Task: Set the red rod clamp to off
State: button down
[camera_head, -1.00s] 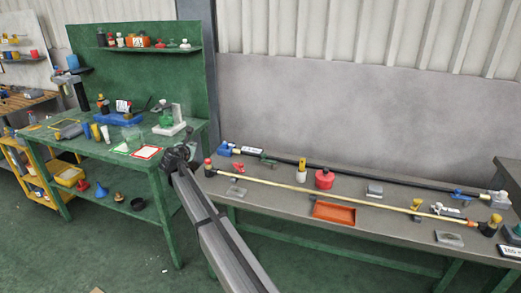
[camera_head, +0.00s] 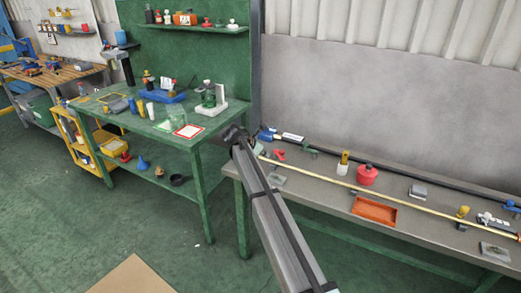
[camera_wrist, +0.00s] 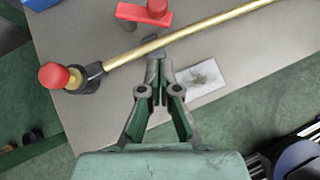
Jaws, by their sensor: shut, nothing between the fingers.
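In the wrist view, a round red knob (camera_wrist: 53,76) sits on a dark clamp (camera_wrist: 88,76) at the left end of a brass rod (camera_wrist: 180,34). A red piece with a raised round knob (camera_wrist: 145,14) lies on the bench beyond the rod. I cannot tell from its markings which is the red rod clamp or how either is set. My gripper (camera_wrist: 160,85) is shut and empty, on the near side of the rod and right of the knobbed clamp. In the head view my gripper (camera_head: 236,136) and arm hide the rod's left end.
A pale plate (camera_wrist: 203,80) lies right of my fingertips. On the grey bench (camera_head: 330,196) stand an orange tray (camera_head: 374,210), a red can (camera_head: 367,175) and a yellow-topped bottle (camera_head: 343,163). The green workbench (camera_head: 110,125) is at left.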

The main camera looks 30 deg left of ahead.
aim_at(281, 157)
jog(key=x, duration=0.3)
jog(key=shift+w+d+f+p, duration=0.1)
jog(key=shift+w+p, duration=0.15)
jog(key=shift+p, duration=0.15)
jog(key=shift+w+d+p, duration=0.2)
jog(key=shift+w+p, duration=0.05)
jog(key=shift+w, duration=0.3)
jog(key=shift+w+d+p, duration=0.2)
jog(key=shift+w+d, duration=0.05)
jog(key=shift+w, duration=0.3)
jog(key=shift+w+d+f, duration=0.1)
jog(key=shift+w+d, duration=0.25)
jog(key=shift+w, duration=0.35)
jog(key=shift+s+p, duration=0.15)
jog(key=shift+p, duration=0.15)
